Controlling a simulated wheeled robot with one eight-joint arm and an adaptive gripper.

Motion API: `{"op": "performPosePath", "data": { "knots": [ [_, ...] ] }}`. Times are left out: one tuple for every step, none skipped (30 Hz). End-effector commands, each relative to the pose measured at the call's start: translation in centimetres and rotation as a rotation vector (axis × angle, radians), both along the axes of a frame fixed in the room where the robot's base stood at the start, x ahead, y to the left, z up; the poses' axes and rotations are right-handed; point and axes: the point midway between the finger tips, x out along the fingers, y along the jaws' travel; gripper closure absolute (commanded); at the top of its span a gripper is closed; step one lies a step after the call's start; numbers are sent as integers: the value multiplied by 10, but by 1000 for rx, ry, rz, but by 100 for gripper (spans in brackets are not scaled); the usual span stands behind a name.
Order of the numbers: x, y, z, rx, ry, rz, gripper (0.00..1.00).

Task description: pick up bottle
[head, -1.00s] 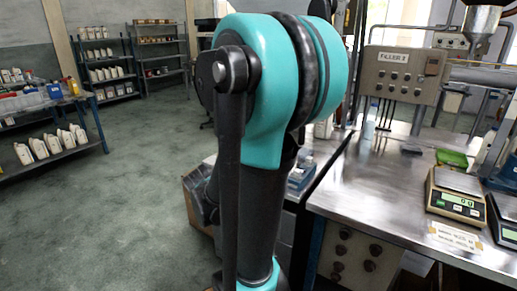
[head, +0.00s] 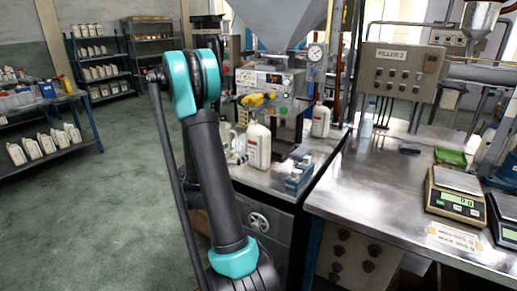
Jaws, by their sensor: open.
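A white bottle (head: 258,146) with a reddish label stands upright on the filling bench beneath a yellow part of the machine. A second white bottle (head: 320,122) stands upright behind it to the right. Smaller white items sit just left of the front bottle, too unclear to name. My arm rises at left centre, and its upper joint is left of the bottles. My gripper does not show. Which bottle the task means cannot be told.
The filling machine (head: 270,88) stands behind the front bottle. A metal table (head: 385,185) at right holds a scale (head: 455,198) and a green item (head: 450,156). A control box (head: 400,72) is above it. Shelves with several bottles stand at left. The floor (head: 100,220) there is clear.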

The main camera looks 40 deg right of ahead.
Motion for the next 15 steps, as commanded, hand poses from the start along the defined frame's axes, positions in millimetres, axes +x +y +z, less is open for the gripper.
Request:
{"op": "performPosePath", "data": {
  "knots": [
    [2, -11, 0, 1, 0, -5, 0],
    [4, -17, 0, 1, 1, -5, 0],
    [6, -25, 0, 1, 1, -5, 0],
    [8, -30, 0, 1, 1, -5, 0],
    [10, -36, 0, 2, 2, -5, 0],
    [13, -44, 0, 2, 2, -4, 0],
    [14, -49, 0, 2, 2, -5, 0],
    [16, -55, 0, 2, 2, -5, 0],
    [18, -62, 0, 2, 2, -4, 0],
    [20, -68, 0, 1, 3, -4, 0],
    [22, -73, 0, 1, 3, -4, 0],
    [24, -79, 0, 1, 3, -3, 0],
    [25, -83, 0, 2, 3, -3, 0],
    [27, -87, 0, 2, 3, -3, 0],
    [28, -91, 0, 2, 3, -2, 0]
  ]
}}
